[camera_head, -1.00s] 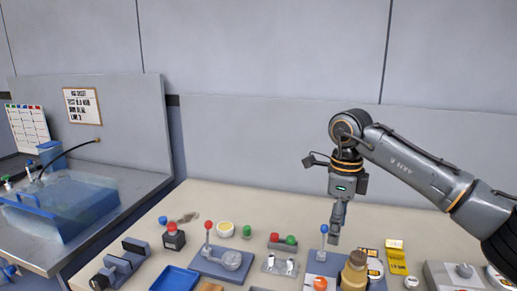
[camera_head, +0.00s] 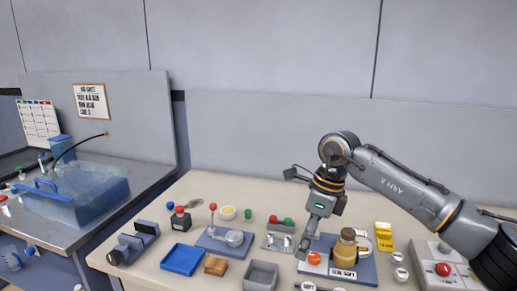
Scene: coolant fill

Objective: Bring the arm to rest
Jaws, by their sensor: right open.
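My right arm (camera_head: 400,180) comes in from the right and reaches over the back of the beige table (camera_head: 160,265). My right gripper (camera_head: 304,244) points down, tilted, just above the table behind the orange knob (camera_head: 314,258). Its jaws are open, with nothing seen between them. It is left of the brown and yellow bottle-shaped part (camera_head: 347,246) on the blue plate; whether it touches anything there I cannot tell. My left gripper is not in view.
Around it are a grey panel with a red button (camera_head: 443,269), a yellow sign (camera_head: 383,236), a blue tray (camera_head: 184,259), a grey bin (camera_head: 262,275) and a red-knobbed lever (camera_head: 213,207). A translucent blue tank (camera_head: 80,195) stands on the left bench.

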